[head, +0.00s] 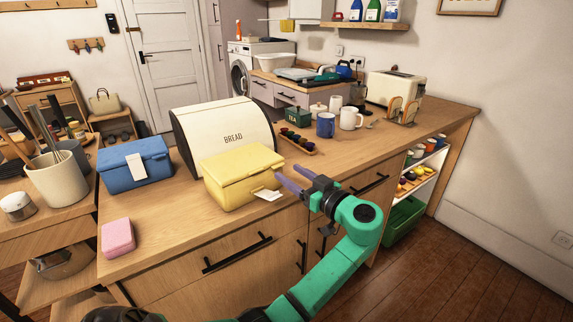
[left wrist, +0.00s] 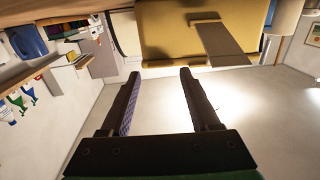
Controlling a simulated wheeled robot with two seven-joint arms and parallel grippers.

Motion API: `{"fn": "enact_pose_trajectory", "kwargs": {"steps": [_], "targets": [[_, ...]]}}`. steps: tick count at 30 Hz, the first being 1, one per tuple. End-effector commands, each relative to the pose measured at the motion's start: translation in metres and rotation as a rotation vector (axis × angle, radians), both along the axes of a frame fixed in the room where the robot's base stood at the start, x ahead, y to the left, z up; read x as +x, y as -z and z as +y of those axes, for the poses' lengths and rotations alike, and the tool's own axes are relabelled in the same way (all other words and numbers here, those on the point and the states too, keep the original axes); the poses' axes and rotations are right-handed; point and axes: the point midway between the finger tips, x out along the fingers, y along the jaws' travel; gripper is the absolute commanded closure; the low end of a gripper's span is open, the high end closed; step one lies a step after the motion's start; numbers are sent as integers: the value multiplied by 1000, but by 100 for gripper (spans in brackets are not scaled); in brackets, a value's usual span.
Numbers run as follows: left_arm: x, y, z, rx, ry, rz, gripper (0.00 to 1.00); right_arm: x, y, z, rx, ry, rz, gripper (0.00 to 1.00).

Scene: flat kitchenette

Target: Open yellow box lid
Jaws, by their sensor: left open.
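The yellow box (head: 232,178) stands on the wooden counter near its front edge, with its lid down. It has a pale flap (head: 267,194) sticking out at its front right. The box also fills the top of the left wrist view (left wrist: 170,30), with the flap (left wrist: 222,42) hanging over its edge. My left gripper (head: 290,178) is open and empty, just right of the box and flap in the head view. In the left wrist view its fingers (left wrist: 160,74) point at the box side, with nothing between them. My right gripper is not in view.
A white bread bin (head: 215,130) stands right behind the yellow box. A blue box (head: 134,170) with a pale flap is to the left, and a pink box (head: 117,237) is at the front left. Mugs (head: 350,118) stand farther back.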

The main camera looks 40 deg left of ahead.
Motion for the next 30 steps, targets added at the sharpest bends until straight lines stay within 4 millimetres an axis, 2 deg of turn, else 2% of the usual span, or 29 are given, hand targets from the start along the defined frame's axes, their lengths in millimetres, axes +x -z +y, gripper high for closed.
{"fn": "enact_pose_trajectory", "kwargs": {"steps": [3,6,14,18,19,30], "targets": [[4,-2,21,2,-1,3,38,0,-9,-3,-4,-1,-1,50],[6,-1,30,1,0,2,38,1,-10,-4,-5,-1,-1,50],[7,1,33,0,2,2,38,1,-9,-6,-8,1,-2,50],[7,1,32,0,1,2,91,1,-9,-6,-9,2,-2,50],[7,1,32,0,1,2,100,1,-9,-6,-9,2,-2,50],[7,1,32,0,1,3,100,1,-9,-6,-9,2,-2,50]]}}
